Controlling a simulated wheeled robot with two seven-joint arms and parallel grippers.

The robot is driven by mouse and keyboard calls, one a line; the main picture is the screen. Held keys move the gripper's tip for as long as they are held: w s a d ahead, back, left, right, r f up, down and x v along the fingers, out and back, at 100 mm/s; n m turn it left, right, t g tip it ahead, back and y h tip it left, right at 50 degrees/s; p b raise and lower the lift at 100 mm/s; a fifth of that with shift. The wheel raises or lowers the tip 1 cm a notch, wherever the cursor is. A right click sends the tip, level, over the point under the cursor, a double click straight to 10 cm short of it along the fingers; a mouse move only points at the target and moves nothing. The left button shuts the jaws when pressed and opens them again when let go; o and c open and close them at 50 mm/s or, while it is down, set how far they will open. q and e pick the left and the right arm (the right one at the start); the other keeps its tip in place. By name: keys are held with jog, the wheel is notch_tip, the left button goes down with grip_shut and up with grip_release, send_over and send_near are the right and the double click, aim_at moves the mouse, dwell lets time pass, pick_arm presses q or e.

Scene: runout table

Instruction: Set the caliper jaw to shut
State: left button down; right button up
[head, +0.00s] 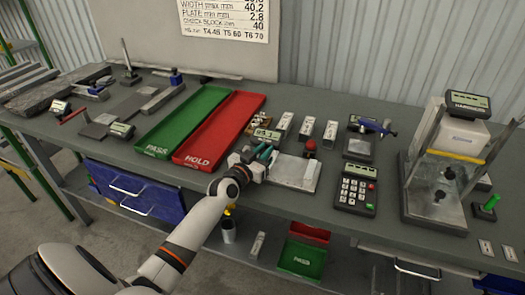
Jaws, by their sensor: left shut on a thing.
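The caliper (267,134), with a small display that seems to read 94.1, lies on the table to the right of the red tray. My left gripper (263,153), with teal fingertips, reaches it from the front and is shut on the caliper. The fingers and wrist hide most of the caliper, so its jaw gap and the exact grip point cannot be made out. My right gripper is not in view.
A grey plate (296,173) with a red-knobbed piece lies right of the gripper. The green PASS tray (183,122) and red HOLD tray (219,128) lie to the left. Several white-labelled blocks stand behind. A keypad (356,189) and a hardness tester (449,190) stand to the right.

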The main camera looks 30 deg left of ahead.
pick_arm(q)
jog(key=d+p, duration=0.1)
jog(key=d, duration=0.2)
jog(key=w+d+p, duration=0.1)
jog(key=d, duration=0.2)
jog(key=w+d+p, duration=0.1)
jog(key=d+p, duration=0.1)
jog(key=d, duration=0.1)
jog(key=shift+w+d+r, duration=0.1)
jog(key=shift+r, duration=0.05)
jog(key=shift+d, duration=0.35)
jog(key=c, duration=1.7)
grip_release()
jog(key=o, duration=0.4)
jog(key=shift+w+d, duration=0.1)
jog(key=shift+d, duration=0.05)
